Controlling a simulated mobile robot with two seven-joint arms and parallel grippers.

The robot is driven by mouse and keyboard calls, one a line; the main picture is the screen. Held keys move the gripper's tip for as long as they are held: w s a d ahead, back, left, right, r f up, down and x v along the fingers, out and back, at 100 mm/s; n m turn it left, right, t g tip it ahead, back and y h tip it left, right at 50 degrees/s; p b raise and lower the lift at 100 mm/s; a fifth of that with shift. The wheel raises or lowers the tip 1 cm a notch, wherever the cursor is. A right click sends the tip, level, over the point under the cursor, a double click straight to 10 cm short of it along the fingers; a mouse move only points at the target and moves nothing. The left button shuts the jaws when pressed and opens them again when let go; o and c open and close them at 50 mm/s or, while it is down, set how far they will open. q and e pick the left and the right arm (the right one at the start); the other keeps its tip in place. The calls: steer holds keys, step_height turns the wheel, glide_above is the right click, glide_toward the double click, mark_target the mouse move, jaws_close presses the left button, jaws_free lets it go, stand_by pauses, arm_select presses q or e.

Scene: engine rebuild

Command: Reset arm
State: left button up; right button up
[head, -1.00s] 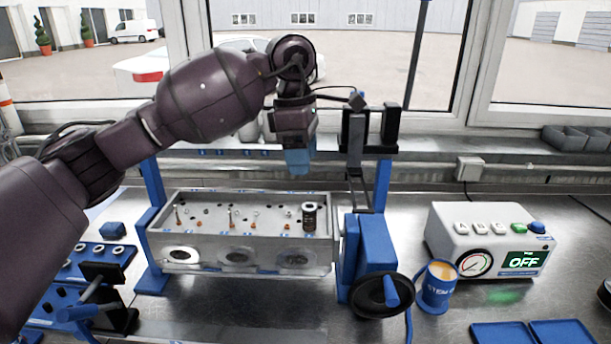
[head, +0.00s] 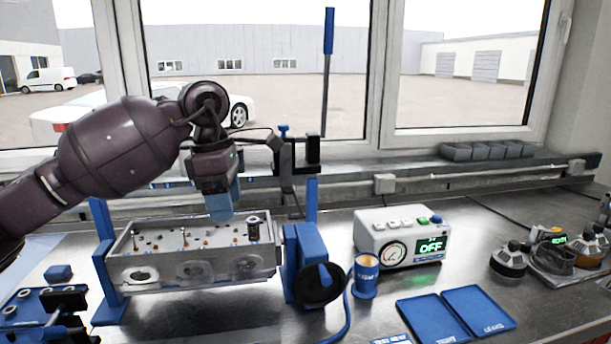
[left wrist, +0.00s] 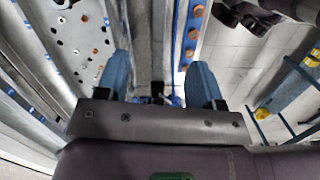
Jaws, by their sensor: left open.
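My left arm comes in from the left in the head view. Its gripper (head: 222,205) points down above the far right part of the grey engine block (head: 150,281). In the left wrist view the two blue fingers of my left gripper (left wrist: 164,85) stand wide apart with nothing held between them. The block sits in a blue stand (head: 104,262) with a black handwheel (head: 322,284) at its right end. A dark cylindrical part (head: 253,228) stands upright at the block's right end. My right gripper is not in view.
A white control box (head: 402,238) reading OFF stands right of the stand, with a blue cup (head: 366,277) in front. Blue trays (head: 432,320) lie at the front. Several dark tools (head: 509,262) stand far right. A blue rack (head: 30,310) is at left.

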arm_select(q)
steer(key=s+d+f+n+h, duration=0.2)
steer(key=s+d+n+h, duration=0.25)
steer(key=d+h, duration=0.35)
steer(key=s+d+f+n+h, duration=0.3)
steer(key=s+d+h, duration=0.25)
steer(key=h, duration=0.45)
steer(key=w+a+f+n+t+y, duration=0.1)
steer(key=a+f+n+t+y, duration=0.2)
steer(key=a+n+t+y, duration=0.65)
steer(key=w+a+f+n+t+y, duration=0.1)
steer(key=a+f+n+t+y, duration=0.3)
steer(key=n+t, duration=1.15)
steer(key=s+a+f+n+g+y, duration=0.65)
steer(key=a+f+n+g, duration=0.35)
steer(key=f+n, duration=0.3)
steer(key=s+a+f+n+g, duration=0.2)
steer(key=s+f+n+g, duration=0.3)
steer(key=s, duration=0.6)
steer(key=s+a+f+n+g, duration=0.25)
steer(key=s+f+g, duration=0.35)
steer(key=s, duration=0.5)
steer(key=w+f+t, duration=0.7)
steer(key=f, duration=0.3)
steer(key=shift+d+f, duration=0.2)
steer(key=shift+d, duration=0.15)
